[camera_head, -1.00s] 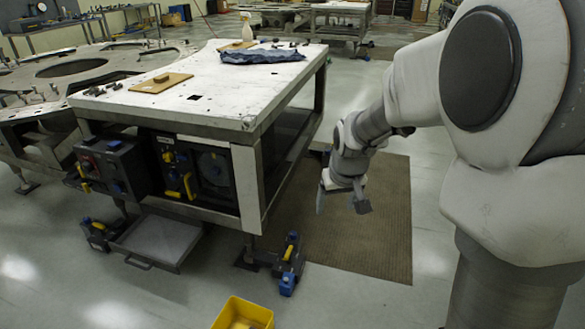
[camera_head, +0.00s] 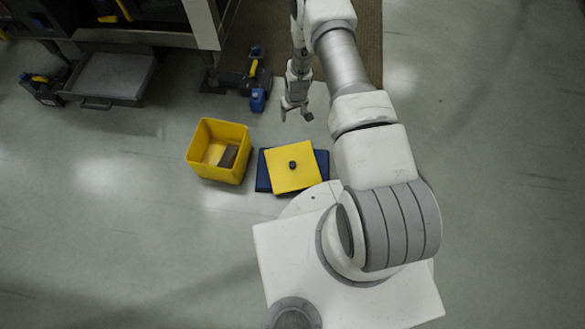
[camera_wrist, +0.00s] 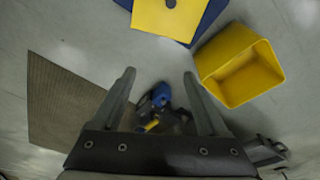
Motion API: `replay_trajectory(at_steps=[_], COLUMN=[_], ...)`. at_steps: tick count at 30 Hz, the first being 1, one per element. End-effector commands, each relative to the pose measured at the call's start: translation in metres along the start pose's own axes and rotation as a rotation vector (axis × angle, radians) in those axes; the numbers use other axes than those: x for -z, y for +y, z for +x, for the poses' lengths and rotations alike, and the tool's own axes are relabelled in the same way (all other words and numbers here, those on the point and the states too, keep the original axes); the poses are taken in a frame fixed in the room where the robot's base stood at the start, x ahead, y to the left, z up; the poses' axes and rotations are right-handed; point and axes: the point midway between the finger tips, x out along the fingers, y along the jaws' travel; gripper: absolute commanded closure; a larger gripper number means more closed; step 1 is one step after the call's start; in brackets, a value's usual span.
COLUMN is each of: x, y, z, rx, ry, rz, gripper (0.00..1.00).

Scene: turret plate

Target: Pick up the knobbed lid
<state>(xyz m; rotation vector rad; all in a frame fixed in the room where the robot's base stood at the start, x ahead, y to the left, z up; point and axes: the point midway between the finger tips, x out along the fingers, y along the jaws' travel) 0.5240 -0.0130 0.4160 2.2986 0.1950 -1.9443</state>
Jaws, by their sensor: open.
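The knobbed lid (camera_head: 283,175) is a flat yellow square with a small dark knob (camera_head: 292,165) near its middle. It lies on a dark blue flat piece (camera_head: 263,180) on the floor, turned a little against it. In the wrist view the lid (camera_wrist: 165,17) is cut by the top edge, with the knob (camera_wrist: 171,3) at that edge. My gripper (camera_head: 296,112) is open and empty, beyond the lid in the head view and apart from it. In the wrist view its two fingers (camera_wrist: 160,80) point past blue and yellow hardware on the floor.
An open yellow bin (camera_head: 193,158) stands left of the lid, with a brownish item (camera_head: 228,156) inside. The workbench (camera_head: 203,22) with a grey tray (camera_head: 110,75) is at the upper left. A blue and yellow foot fixture (camera_head: 257,88) stands behind the bin. Floor to the right is clear.

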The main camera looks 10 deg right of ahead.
Motion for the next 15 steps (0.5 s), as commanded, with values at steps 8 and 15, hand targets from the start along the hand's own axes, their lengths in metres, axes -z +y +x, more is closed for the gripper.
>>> replay_trajectory(at_steps=[8,15], x=[-0.076,-0.096], y=[-0.014,-0.018], z=[0.112,0.145], rx=[0.012,0.014], ry=[-0.038,-0.045], rz=[-0.012,-0.016], gripper=[0.23,0.23])
